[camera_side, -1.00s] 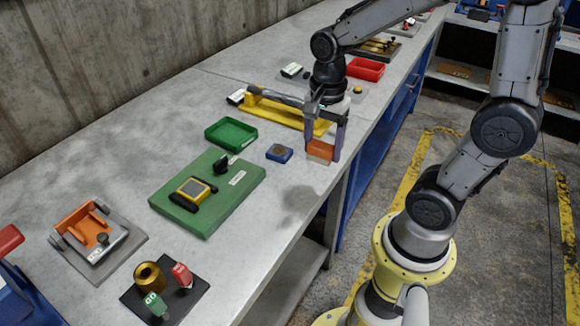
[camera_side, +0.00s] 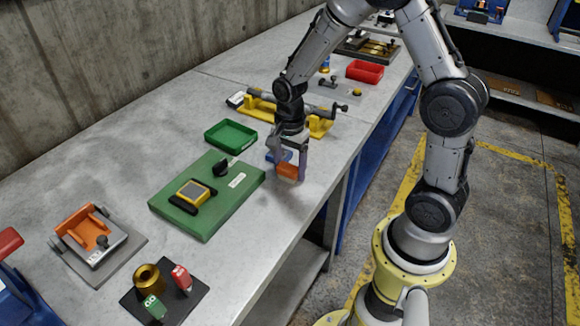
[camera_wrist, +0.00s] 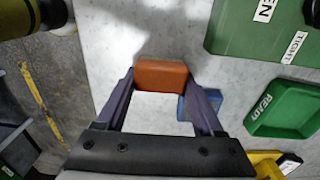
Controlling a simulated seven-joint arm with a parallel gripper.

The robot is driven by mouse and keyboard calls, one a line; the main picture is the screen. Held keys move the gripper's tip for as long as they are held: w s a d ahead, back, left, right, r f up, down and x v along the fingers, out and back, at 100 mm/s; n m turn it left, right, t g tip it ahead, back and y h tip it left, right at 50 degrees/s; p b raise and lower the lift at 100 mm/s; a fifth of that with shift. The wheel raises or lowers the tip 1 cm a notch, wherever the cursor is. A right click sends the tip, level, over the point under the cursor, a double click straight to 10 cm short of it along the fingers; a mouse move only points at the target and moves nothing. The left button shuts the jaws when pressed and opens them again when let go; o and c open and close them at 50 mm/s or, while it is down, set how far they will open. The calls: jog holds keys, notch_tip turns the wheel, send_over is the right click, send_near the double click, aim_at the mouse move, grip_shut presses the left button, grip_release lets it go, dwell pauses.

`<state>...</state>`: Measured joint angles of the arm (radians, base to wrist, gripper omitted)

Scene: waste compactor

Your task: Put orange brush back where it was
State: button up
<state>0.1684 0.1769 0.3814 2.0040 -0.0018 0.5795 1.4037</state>
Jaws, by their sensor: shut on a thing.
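The orange brush (camera_side: 288,171), an orange block with a paler side, is held between the two fingers of my gripper (camera_side: 289,168). The fingers are shut on its ends. In the wrist view the orange brush (camera_wrist: 161,72) sits across the fingertips, over the bare grey bench. Its underside is hidden there, and I cannot tell how high it is. A small blue block (camera_side: 272,157) lies just behind the gripper, partly covered by it. The blue block (camera_wrist: 208,103) shows beside the right finger in the wrist view.
A green board (camera_side: 225,199) with a yellow device (camera_side: 193,192) lies to the left. A green tray (camera_side: 231,134) and a yellow rack (camera_side: 319,126) with a grey tool stand behind. The bench's front edge (camera_side: 305,222) is close on the right.

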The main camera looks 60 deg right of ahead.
aim_at(290, 165)
jog(key=shift+f, duration=0.15)
jog(key=o, duration=1.2)
notch_tip(290, 165, up, 12)
jog(key=s+a+r+n+t, duration=0.2)
jog(key=s+r+n, duration=0.2)
jog(key=s+n, duration=0.4)
jog(key=s+a+r+n+t, duration=0.3)
jog(key=s+r+n, duration=0.1)
jog(key=s+n, duration=0.5)
jog(key=shift+a+n+t, duration=0.3)
jog(key=shift+a+n, duration=0.05)
jog(key=shift+n, duration=0.15)
